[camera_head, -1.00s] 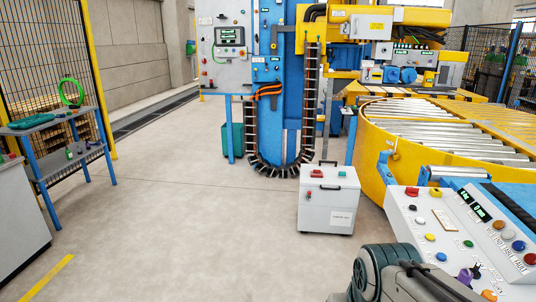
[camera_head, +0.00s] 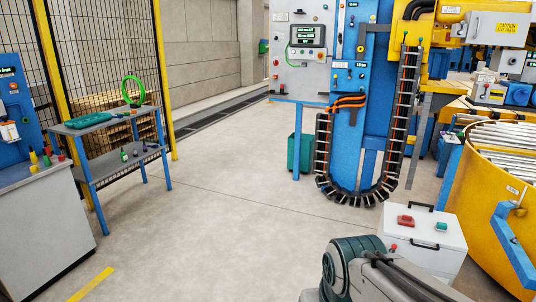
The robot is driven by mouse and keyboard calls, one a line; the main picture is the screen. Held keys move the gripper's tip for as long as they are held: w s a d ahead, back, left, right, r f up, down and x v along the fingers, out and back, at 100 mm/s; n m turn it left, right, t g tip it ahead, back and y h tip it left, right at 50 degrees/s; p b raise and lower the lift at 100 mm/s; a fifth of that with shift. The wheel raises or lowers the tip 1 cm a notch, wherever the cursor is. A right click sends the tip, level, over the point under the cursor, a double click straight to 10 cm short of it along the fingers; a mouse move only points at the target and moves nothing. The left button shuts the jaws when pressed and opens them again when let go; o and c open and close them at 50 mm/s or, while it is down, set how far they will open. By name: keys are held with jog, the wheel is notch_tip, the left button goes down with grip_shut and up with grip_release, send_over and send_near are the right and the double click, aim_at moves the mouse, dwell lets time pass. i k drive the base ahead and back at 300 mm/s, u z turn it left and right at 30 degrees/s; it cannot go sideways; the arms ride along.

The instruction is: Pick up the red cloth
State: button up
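I cannot make out a thing that is clearly a red cloth. A small red object (camera_head: 405,221) lies on top of the white box at the lower right; it is too small to tell whether it is cloth or a fitting. A teal, cloth-like item (camera_head: 90,120) lies on the top shelf of the blue-legged rack at the left. Part of my arm shows at the bottom centre, but my gripper is out of view.
The blue-legged rack (camera_head: 118,122) also holds a green ring (camera_head: 132,90) and small items. A grey cabinet (camera_head: 45,215) stands at the left edge. The white box (camera_head: 430,246) and the yellow roller table (camera_head: 470,215) are at the right. The middle floor (camera_head: 220,200) is clear.

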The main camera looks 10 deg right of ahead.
aim_at(408, 220)
jog(key=i, duration=1.8)
jog(key=z, duration=0.8)
jog(key=i, duration=1.45)
jog(key=z, duration=1.35)
jog(key=i, duration=0.7)
jog(key=z, duration=0.3)
